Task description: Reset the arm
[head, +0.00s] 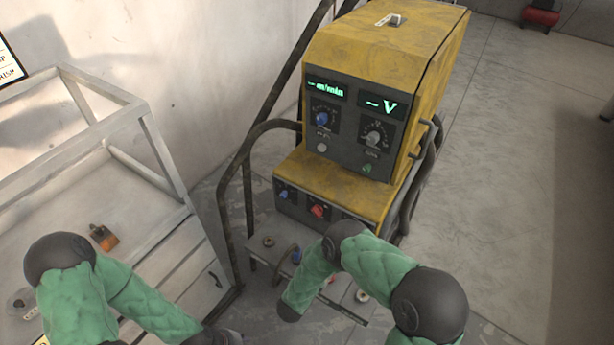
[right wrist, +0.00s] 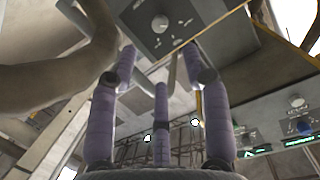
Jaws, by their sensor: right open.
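A yellow machine (head: 390,50) with dark control panels stands in the centre of the head view. Its upper panel has two lit green displays, a blue knob (head: 322,118) and a grey knob (head: 373,138). Its lower panel has a blue knob (head: 285,194) and a red switch (head: 318,211). In the right wrist view a panel with a round knob (right wrist: 160,23) is beyond my right gripper (right wrist: 160,66), whose purple fingers are spread with nothing between them. I cannot tell whether they touch the panel. My left gripper is out of frame. No arm belonging to the machine is identifiable.
A pale framed workbench (head: 150,130) stands at the left with a small orange-brown object (head: 103,237) on it. A dark tubular rail (head: 247,180) runs up the machine's left side. Open floor (head: 500,170) lies to the right.

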